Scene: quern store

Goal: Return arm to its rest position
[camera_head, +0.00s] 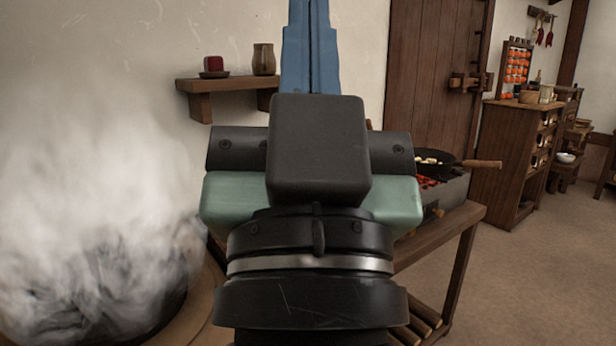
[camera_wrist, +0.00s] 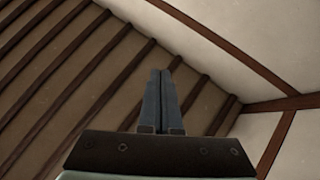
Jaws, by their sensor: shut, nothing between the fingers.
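My gripper (camera_head: 309,45) stands in the middle of the head view, with its blue fingers pointing up and running off the top edge. In the wrist view the two fingers of my gripper (camera_wrist: 160,78) lie side by side, shut and empty, against the ceiling. My wrist fills the lower middle of the head view and hides part of the table and wall behind it.
Thick white steam (camera_head: 90,220) rises from a round vessel at the lower left. A wall shelf (camera_head: 225,84) holds a red object and a cup. A pan (camera_head: 440,163) sits over a brazier on a wooden table (camera_head: 440,240). Floor is open at right. Wooden beams (camera_wrist: 245,65) cross the ceiling.

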